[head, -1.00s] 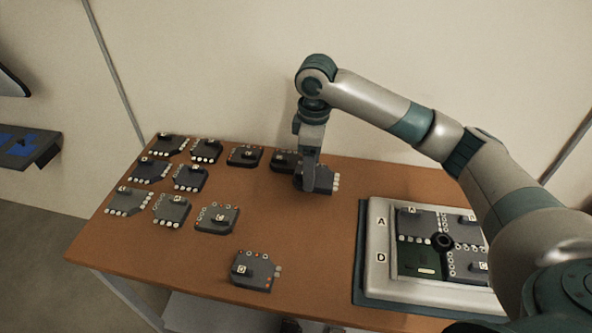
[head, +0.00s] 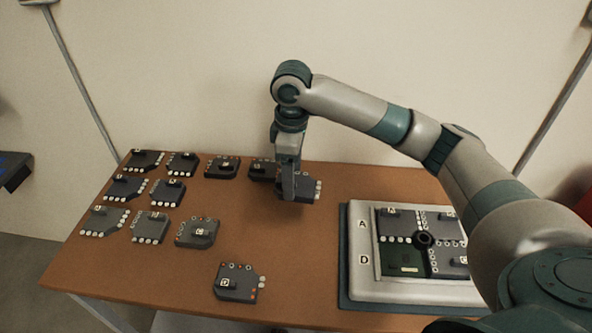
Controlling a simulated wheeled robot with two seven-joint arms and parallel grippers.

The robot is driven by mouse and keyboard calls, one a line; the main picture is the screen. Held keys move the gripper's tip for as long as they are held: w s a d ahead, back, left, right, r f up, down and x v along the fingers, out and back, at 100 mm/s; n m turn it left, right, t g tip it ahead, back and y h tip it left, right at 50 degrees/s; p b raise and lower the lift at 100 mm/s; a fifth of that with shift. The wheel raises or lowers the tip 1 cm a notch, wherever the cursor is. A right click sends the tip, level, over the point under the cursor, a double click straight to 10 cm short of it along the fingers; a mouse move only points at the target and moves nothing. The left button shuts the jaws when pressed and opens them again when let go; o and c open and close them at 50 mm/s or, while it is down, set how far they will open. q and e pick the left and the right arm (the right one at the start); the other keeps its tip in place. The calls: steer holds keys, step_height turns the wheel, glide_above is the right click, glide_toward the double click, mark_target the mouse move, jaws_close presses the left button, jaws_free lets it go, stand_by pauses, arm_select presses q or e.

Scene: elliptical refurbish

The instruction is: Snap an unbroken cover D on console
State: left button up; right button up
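The console (head: 362,291) is a pale frame on a dark teal base at the right of the table. Covers sit in its A, B and C quarters; its D quarter (head: 403,262) shows a bare green board. My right gripper (head: 288,197) points down at the back middle of the table, over a dark cover (head: 307,188) with white dots on its right edge. The gripper hides most of that cover and its letter. I cannot tell whether the fingers grip it. Another cover marked D (head: 236,284), with some red dots, lies alone at the front. My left gripper is out of view.
Several dark covers (head: 150,228) lie in rows on the left of the brown table (head: 160,275). One cover (head: 262,169) lies close left of my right gripper. The table between the front D cover and the console is clear. My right arm reaches over the console's right side.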

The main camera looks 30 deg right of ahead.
steer(key=s+a+m, duration=0.6)
steer(key=s+m, duration=0.4)
steer(key=s, duration=0.1)
steer(key=shift+s+a+r, duration=0.4)
steer(key=shift+r, duration=0.05)
